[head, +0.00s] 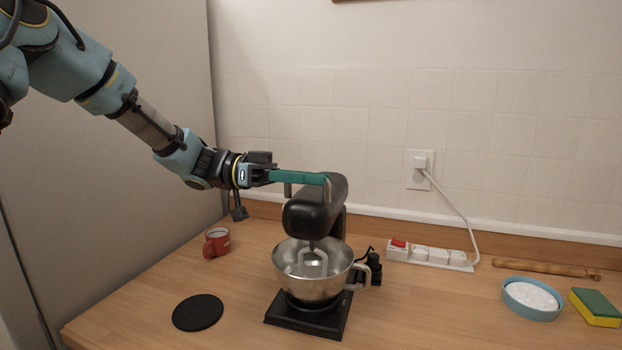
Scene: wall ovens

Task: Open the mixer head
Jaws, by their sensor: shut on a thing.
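The black stand mixer stands on the wooden counter, with its base (309,317) under a shiny steel bowl (300,285). Its rounded mixer head (310,217) sits low over the bowl, and the pale beater (313,264) reaches down into the bowl. My gripper (309,186) comes in from the upper left. Its long teal part lies across the top of the mixer head, and thin grey finger parts hang down at the head. It is shut on the mixer head; the exact contact is partly hidden.
A power strip (430,256), a rolling pin (546,268), a blue bowl of white stuff (532,299) and a sponge (596,307) are on the right. The tiled wall is behind.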

